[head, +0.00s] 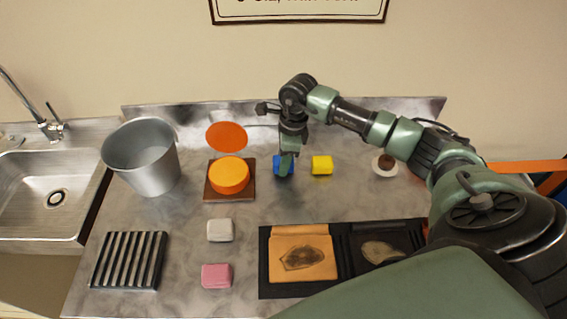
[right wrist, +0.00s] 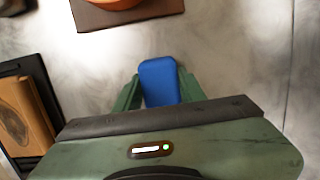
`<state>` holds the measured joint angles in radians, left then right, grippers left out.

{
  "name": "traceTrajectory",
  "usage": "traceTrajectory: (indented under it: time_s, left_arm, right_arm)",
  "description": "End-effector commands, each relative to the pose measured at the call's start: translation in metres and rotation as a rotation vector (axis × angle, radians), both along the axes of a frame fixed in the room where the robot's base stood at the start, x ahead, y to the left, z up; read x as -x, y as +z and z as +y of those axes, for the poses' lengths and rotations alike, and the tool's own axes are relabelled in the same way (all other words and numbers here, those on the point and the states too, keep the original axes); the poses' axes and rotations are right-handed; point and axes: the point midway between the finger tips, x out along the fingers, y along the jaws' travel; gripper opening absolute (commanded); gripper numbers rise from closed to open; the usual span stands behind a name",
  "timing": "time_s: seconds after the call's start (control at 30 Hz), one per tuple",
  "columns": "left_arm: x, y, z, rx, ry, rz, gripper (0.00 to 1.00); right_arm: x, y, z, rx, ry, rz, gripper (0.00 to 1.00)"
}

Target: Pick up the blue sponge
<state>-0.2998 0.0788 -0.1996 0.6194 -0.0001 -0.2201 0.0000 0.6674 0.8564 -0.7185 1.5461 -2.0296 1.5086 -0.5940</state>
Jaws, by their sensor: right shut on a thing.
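The blue sponge (head: 277,167) is on the metal worktop near the back, partly hidden by my right gripper (head: 286,168) in the head view. In the right wrist view the sponge (right wrist: 159,82) sits between the two green fingers of my right gripper (right wrist: 158,92). That gripper is shut on the sponge from above. I cannot tell whether the sponge touches the worktop or is slightly raised. My left gripper is not in view.
A yellow sponge (head: 322,165) lies just right of the blue one. An orange disc on a brown board (head: 208,196) is to its left. A white sponge (head: 220,230), a pink sponge (head: 216,276), a metal bucket (head: 155,180) and a ribbed rack (head: 128,260) stand around. The middle worktop is clear.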

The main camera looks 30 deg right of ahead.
Motion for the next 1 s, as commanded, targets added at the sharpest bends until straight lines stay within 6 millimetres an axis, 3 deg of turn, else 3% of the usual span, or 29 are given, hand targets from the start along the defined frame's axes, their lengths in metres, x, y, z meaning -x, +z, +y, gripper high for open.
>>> traceTrajectory:
  time_s: [0.17,0.6,0.8,1.0]
  left_arm:
    - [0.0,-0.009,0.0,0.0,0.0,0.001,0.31]
    - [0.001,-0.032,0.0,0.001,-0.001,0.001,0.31]
    - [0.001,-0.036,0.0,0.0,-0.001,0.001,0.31]
    - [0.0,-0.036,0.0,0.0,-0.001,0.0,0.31]
  right_arm:
    - [-0.001,0.027,-0.001,0.002,0.002,-0.006,0.01]
    - [-0.001,0.148,0.0,0.001,0.0,-0.007,0.01]
    - [0.0,0.18,0.0,0.001,0.002,-0.003,0.01]
    - [0.0,0.191,0.0,0.001,0.001,0.0,0.01]
